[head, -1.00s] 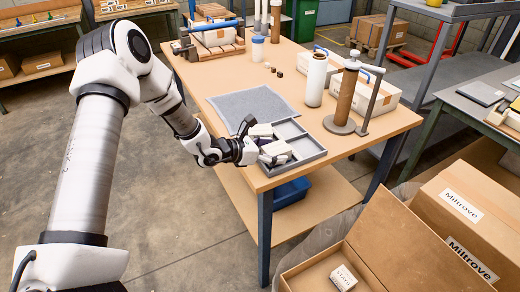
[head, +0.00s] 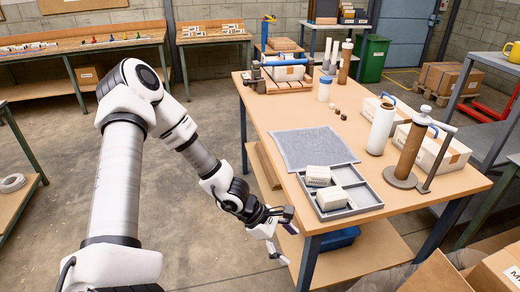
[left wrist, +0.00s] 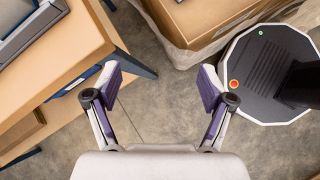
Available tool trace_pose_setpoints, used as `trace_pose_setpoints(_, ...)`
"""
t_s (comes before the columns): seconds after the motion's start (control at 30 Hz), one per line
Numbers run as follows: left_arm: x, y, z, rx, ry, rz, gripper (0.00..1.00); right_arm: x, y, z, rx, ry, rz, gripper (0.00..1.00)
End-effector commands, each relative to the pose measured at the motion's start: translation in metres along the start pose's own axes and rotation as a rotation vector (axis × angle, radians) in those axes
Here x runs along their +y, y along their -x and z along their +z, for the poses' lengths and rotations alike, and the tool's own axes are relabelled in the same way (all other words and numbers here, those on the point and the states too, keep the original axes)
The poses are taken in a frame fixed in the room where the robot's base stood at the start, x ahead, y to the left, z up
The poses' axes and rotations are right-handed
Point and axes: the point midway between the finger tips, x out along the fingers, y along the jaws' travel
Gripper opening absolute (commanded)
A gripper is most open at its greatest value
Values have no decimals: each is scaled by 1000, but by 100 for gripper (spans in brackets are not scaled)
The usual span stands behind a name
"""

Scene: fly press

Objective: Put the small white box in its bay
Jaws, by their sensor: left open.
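Two small white boxes are in the grey divided tray (head: 352,212) at the table's near end. The farther white box (head: 318,175) and the nearer white box (head: 331,197) sit in the tray's left-hand compartments; the right-hand compartments are empty. I cannot tell whether each box lies fully flat. My left gripper (head: 285,236) is open and empty, off the table's near left edge and lower left of the tray, apart from both boxes. In the left wrist view its spread fingers (left wrist: 160,86) have only floor between them, and a tray corner (left wrist: 30,35) shows at upper left.
A grey mat (head: 310,147) lies behind the tray. A white cylinder (head: 381,128) and a brown cylinder on a round base (head: 410,152) stand to the right. A blue bin (head: 338,238) is under the tabletop. Cardboard cartons (head: 495,270) stand at lower right.

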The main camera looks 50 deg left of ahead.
Motion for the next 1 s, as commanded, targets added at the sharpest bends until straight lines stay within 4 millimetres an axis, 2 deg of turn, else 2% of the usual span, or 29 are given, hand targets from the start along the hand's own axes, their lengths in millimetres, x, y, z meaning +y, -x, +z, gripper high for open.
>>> trace_pose_setpoints(0.03,-39,-13,-24,141,-160,-139,82,0,0,0,0,0,0,0)
trace_pose_setpoints(0.1,-81,-20,-59,312,-404,-312,82,0,0,0,0,0,0,0)
trace_pose_setpoints(0.2,-121,-21,-99,486,-781,-525,82,0,0,0,0,0,0,0)
trace_pose_setpoints(0.3,-147,-29,-120,550,-1179,-683,82,0,0,0,0,0,0,0)
trace_pose_setpoints(0.4,-173,-48,-120,493,-1527,-763,82,0,0,0,0,0,0,0)
trace_pose_setpoints(0.53,-204,-68,-108,365,-1786,-781,82,0,0,0,0,0,0,0)
trace_pose_setpoints(0.63,-213,-74,-103,320,-1848,-775,82,0,0,0,0,0,0,0)
trace_pose_setpoints(0.87,-212,-73,-102,320,-1850,-772,82,0,1,0,0,0,0,0)
trace_pose_setpoints(0.93,-210,-66,-96,320,-1850,-772,82,0,10,0,0,0,0,0)
trace_pose_setpoints(1.0,-208,-51,-84,320,-1850,-772,82,0,30,0,0,0,0,0)
